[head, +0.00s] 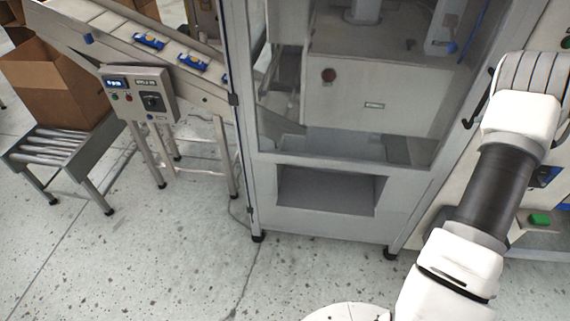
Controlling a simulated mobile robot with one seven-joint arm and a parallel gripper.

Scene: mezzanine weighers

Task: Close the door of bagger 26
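The bagger (325,225) is a tall grey cabinet in the middle of the head view. Its framed door with a clear window (375,105) covers the front, and machinery shows through it. Dark hinge pieces (233,99) sit on the left edge. The door looks shut or nearly shut; I cannot tell if a gap remains. A thin black handle-like bar (477,103) is at the right edge. My arm rises along the right side, its upper end beside this bar. My gripper's fingers are not visible, and I cannot tell if anything touches the bar. No number 26 is readable.
An inclined conveyor (120,30) with blue packets and a control box (140,93) stand at the left. A cardboard box (60,85) sits on a roller stand (60,150). Another machine with a green button (540,219) is at the right. The floor in front is clear.

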